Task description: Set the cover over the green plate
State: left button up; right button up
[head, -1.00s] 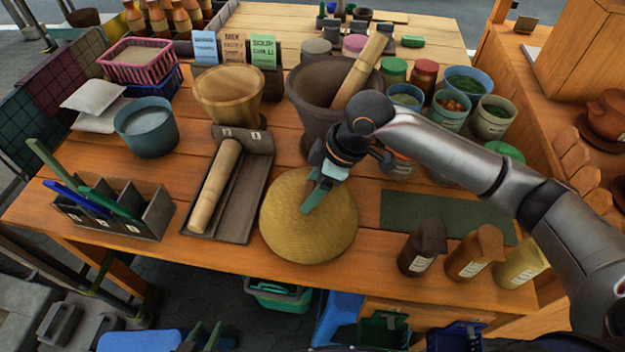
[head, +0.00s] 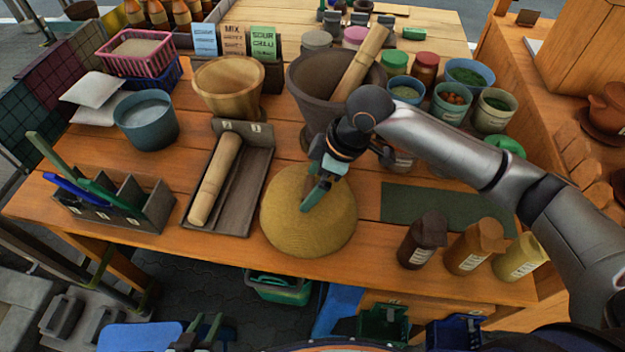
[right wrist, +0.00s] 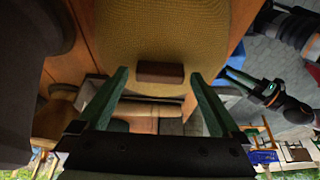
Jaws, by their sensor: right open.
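The cover, a yellow woven dome (head: 300,225), rests on the wooden table near its front edge. Its brown handle (right wrist: 160,72) shows in the right wrist view. My right gripper (head: 318,190) is at the top of the cover in the head view. In the right wrist view its open fingers (right wrist: 160,80) stand on either side of the handle, with gaps. My left gripper (head: 207,322) is low in the head view, in front of the table, empty with its fingers apart. It also shows in the right wrist view (right wrist: 238,82).
A dark green mat (head: 440,207) lies right of the cover, with three bottles (head: 470,248) before it. A tray with a rolling pin (head: 215,180) is close on the left. A mortar (head: 315,90) with a pestle (head: 362,62) stands behind.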

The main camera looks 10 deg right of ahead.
jog(key=p+v, duration=0.1)
jog(key=v, duration=1.1)
jog(key=shift+d+r, duration=0.15)
jog(key=shift+r, duration=0.1)
